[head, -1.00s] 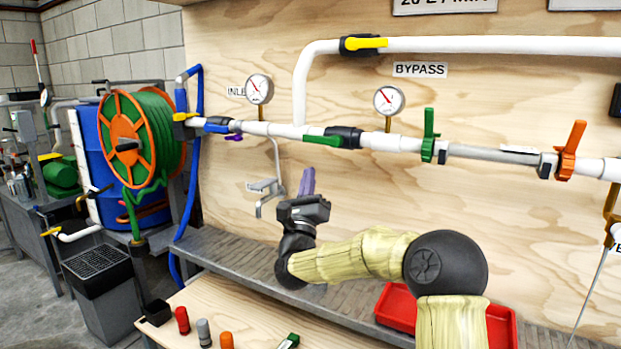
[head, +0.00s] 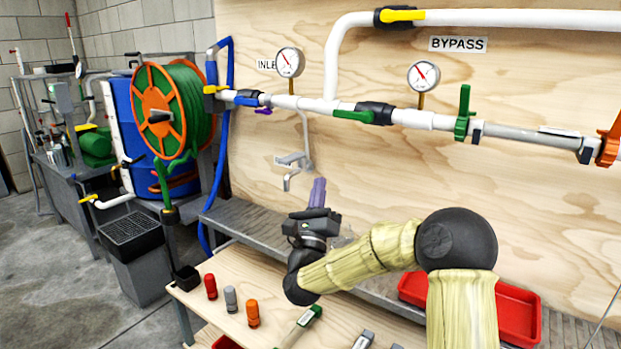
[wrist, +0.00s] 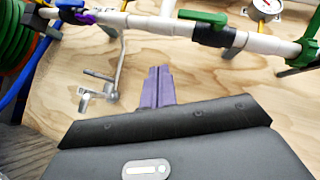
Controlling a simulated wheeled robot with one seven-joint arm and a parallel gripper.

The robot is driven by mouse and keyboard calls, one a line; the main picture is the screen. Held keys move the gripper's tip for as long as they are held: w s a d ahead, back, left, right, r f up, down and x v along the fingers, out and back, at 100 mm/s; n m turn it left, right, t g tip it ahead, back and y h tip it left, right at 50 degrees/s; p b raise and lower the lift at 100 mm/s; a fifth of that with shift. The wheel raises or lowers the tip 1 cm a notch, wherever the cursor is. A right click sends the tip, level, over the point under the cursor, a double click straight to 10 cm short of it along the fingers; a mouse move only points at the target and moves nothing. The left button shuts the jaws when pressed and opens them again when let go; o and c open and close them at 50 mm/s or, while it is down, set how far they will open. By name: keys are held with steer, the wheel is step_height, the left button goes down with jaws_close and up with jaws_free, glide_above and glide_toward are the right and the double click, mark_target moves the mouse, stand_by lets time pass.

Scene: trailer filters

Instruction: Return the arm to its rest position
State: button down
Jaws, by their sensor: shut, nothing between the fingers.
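My gripper (head: 317,192) points up in front of the plywood wall, above the back of the bench. Its purple fingers are closed together with nothing between them. In the wrist view the purple fingers (wrist: 157,88) lie side by side in front of bare plywood, below the white pipe. My arm is bent at the dark round elbow, with the forearm reaching left. A small metal tap-like fitting (head: 292,165) on the wall is just left of and above the fingers, and it also shows in the wrist view (wrist: 118,70). The gripper appears apart from it.
The white pipe (head: 310,104) with coloured valves and gauges runs above my gripper. A wooden table (head: 262,275) below holds red, grey and orange cylinders. A red tray (head: 519,309) lies right, behind my arm. A hose reel (head: 160,115) and grey bin (head: 135,260) stand left.

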steer(key=s+a+f+n+g+y+p, duration=0.1)
steer(key=s+f+n+g+y, duration=0.1)
steer(key=f+n+g+y, duration=0.75)
steer(key=s+a+f+n+g+y, duration=0.1)
steer(key=s+f+n+g, duration=0.15)
steer(key=f+n, duration=0.75)
steer(key=s+d+f+n+g+h, duration=0.1)
steer(key=s+d+f+n+g, duration=0.2)
steer(key=s, duration=0.5)
steer(key=s+d+n+g+h, duration=0.1)
steer(key=s+d+n+g, duration=0.35)
steer(key=s, duration=0.35)
steer(key=s+d+f+n+g+h, duration=0.25)
steer(key=s+n, duration=0.25)
steer(key=s, duration=0.3)
step_height(320, 180, up, 38)
steer(key=d+p, duration=0.1)
steer(key=p, duration=3.7)
steer(key=shift+s+r+g+y+p, duration=0.2)
steer(key=shift+g+y+p, duration=0.1)
steer(key=shift+y+p, duration=0.1)
steer(key=shift+w+d, duration=0.1)
steer(key=shift+w, duration=0.05)
